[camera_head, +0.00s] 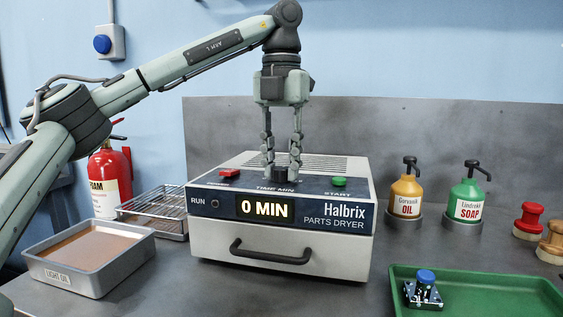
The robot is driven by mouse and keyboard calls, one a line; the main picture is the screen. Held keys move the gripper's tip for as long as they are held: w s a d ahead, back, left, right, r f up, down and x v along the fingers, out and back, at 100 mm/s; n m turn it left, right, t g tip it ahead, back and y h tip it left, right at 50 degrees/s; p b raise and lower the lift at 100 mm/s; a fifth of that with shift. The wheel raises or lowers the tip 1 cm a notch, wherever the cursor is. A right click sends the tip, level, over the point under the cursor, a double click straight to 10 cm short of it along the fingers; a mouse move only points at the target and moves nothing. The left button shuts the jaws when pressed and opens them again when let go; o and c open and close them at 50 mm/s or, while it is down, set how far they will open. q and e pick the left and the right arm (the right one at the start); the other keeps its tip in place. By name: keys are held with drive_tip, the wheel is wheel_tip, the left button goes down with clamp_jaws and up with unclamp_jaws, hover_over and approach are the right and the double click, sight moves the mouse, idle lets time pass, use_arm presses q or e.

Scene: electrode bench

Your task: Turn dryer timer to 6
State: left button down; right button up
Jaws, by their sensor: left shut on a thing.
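The parts dryer (330,246) is a light grey box with a dark control panel, at the middle of the bench. Its display (264,208) reads "0 MIN". The black timer knob (281,172) stands on the sloped top panel above the words "TIME MIN". My left gripper (282,173) points straight down from above and is shut on the timer knob, one finger on each side. The fingers partly hide the knob and its scale, so its pointer cannot be made out. My right gripper is not in view.
A red button (229,172) and a green START button (339,181) flank the knob. A light-oil tray (95,283) and wire rack (158,205) stand left. Oil (406,194) and soap (467,197) bottles stand right, behind a green tray (490,302).

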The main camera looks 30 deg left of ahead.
sight(281, 167)
use_arm(q)
drive_tip(key=shift+m, duration=1.9)
drive_tip(key=c, duration=1.2)
unclamp_jaws()
wheel_tip(281, 167, up, 12)
